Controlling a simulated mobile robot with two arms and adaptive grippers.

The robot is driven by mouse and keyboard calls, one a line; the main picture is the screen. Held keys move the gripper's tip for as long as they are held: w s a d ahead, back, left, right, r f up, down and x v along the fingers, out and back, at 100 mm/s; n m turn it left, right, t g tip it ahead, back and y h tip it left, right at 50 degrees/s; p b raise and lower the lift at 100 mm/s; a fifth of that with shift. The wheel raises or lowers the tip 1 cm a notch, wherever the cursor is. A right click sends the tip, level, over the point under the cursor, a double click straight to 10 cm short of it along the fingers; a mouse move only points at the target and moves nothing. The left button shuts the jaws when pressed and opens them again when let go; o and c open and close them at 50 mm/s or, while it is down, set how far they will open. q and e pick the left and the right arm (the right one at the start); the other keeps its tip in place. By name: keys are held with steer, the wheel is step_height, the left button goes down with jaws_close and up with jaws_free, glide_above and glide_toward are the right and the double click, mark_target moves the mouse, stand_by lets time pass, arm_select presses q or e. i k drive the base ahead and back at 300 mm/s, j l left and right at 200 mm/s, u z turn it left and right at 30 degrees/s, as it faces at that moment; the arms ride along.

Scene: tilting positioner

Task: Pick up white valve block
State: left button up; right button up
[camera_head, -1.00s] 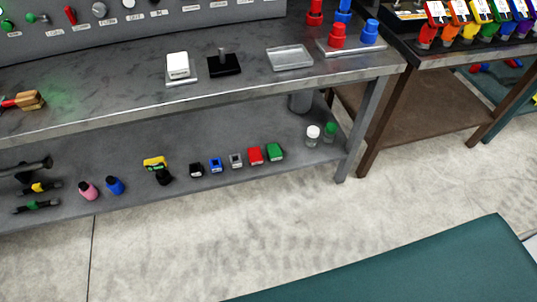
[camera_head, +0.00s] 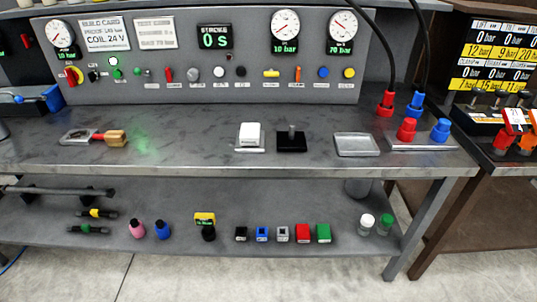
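A white block (camera_head: 249,133), which looks like the white valve block, sits upright on a thin metal plate (camera_head: 237,151) on the grey workbench top (camera_head: 200,160). It is near the middle of the bench, just left of a black base with a short grey post (camera_head: 291,140). Neither of my grippers is in view.
An empty metal tray (camera_head: 357,144) and a plate with red (camera_head: 406,129) and blue (camera_head: 440,130) fittings stand to the right. The lower shelf holds small blocks, including a grey one (camera_head: 282,233). A gauge panel (camera_head: 200,90) backs the bench.

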mark_target(249, 136)
steer(key=i+j+z, duration=0.2)
steer(key=j, duration=0.45)
steer(key=i+j+z, duration=0.1)
steer(key=j+z, duration=0.15)
steer(key=j, duration=0.4)
steer(key=j+z, duration=0.2)
steer(key=j, duration=0.5)
steer(key=i, duration=0.05)
